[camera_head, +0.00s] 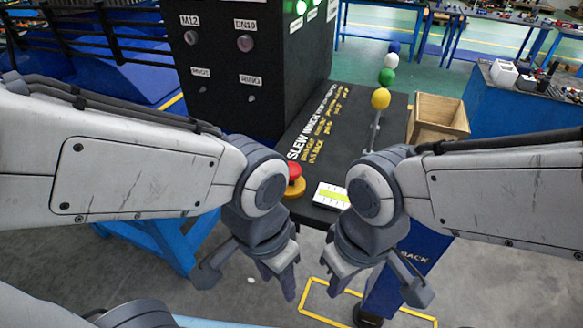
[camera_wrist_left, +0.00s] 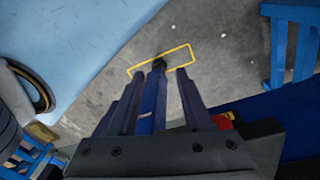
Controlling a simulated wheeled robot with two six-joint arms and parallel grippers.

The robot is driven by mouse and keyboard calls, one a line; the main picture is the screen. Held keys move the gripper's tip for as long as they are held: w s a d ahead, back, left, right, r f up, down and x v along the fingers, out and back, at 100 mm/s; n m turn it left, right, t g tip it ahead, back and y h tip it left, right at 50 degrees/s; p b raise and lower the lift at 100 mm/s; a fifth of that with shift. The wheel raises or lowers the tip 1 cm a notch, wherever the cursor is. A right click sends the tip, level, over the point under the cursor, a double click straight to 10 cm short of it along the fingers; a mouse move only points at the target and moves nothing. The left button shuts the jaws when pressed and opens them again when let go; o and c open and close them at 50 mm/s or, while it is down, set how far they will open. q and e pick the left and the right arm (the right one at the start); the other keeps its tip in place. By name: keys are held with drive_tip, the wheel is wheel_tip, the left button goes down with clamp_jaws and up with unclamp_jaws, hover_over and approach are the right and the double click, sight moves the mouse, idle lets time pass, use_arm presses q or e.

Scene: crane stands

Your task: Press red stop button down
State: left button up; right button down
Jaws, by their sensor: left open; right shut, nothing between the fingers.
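The red stop button (camera_head: 294,171) sits on a yellow base (camera_head: 297,187) at the front left of the dark console top. My left forearm and wrist partly cover it in the head view. In the left wrist view a bit of the red button (camera_wrist_left: 223,122) shows beside the gripper body. My left gripper (camera_head: 279,281) hangs in front of and below the console edge, apart from the button; in the left wrist view its fingers (camera_wrist_left: 158,74) are spread with nothing held. My right gripper (camera_head: 337,284) is shut and empty, pointing down to the right of the left one.
A white gauge card (camera_head: 331,196) lies right of the button. Levers with yellow (camera_head: 380,98), green (camera_head: 388,77) and blue knobs stand farther back. A wooden box (camera_head: 438,117) is at the right. A dark upright panel (camera_head: 235,85) rises behind the button. Open floor lies below the grippers.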

idle(0.3)
use_arm(q)
drive_tip(key=c, duration=0.4)
drive_tip(key=shift+w+d+r, duration=0.15)
drive_tip(key=shift+w+r, duration=0.1)
drive_tip(key=shift+r, duration=0.1)
clamp_jaws()
drive_tip(key=w+r+n+p, duration=0.2)
drive_tip(key=w+r, duration=0.6)
drive_tip(key=r, duration=0.4)
drive_tip(key=w+r+n+y+p, duration=0.1)
drive_tip(key=w+r+p, duration=0.3)
drive_tip(key=w+r, duration=0.5)
wheel_tip(320, 180, up, 3)
drive_tip(key=shift+r+n+p, duration=0.1)
drive_tip(key=shift+n+p, duration=0.25)
drive_tip(key=shift+n, duration=0.15)
